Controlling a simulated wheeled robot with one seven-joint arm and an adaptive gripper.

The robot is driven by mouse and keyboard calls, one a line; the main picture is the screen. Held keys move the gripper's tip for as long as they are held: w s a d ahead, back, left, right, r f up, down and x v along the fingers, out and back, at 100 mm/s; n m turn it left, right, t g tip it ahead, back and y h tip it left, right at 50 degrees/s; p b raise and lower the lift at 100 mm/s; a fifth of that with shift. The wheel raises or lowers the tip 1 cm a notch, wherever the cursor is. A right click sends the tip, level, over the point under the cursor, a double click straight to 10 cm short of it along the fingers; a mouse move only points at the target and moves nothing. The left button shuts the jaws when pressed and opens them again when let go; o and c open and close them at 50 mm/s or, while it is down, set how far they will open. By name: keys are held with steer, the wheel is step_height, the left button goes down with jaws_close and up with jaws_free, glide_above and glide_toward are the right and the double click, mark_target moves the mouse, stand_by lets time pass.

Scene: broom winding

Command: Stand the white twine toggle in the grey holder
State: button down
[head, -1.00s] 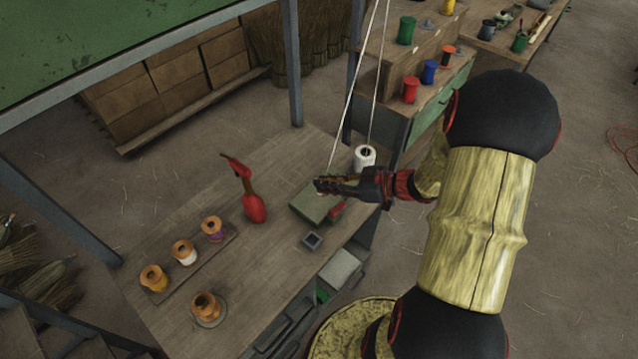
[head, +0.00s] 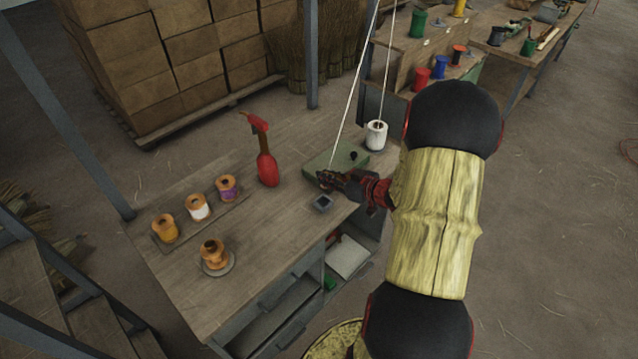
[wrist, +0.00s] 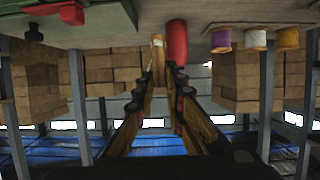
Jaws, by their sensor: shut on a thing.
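My gripper (head: 326,180) is shut at the near edge of the green box, just above and behind the grey holder (head: 322,204). The holder is a small square block with a dark opening, near the front edge of the bench. In the wrist view my gripper's fingers (wrist: 158,70) converge on a small pale piece, the toggle (wrist: 157,42). The toggle is too small to make out in the head view, where the fingers cover it. A white twine (head: 350,115) runs from above down to my gripper. The toggle appears apart from the holder.
The green box (head: 325,162) lies behind my gripper, with a white spool (head: 376,136) beyond it. A red bottle (head: 267,168) stands to the left. Several thread spools sit in a rack (head: 215,212), and another spool (head: 214,255) stands nearer. The bench between is clear.

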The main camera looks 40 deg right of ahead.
steer(key=shift+f+b, duration=2.95)
steer(key=shift+f, duration=1.35)
steer(key=c, duration=1.8)
jaws_free()
steer(key=shift+o, duration=0.2)
steer(key=shift+s, duration=0.1)
steer(key=a+v, duration=0.1)
steer(key=v, duration=1.1)
steer(key=shift+d, duration=0.4)
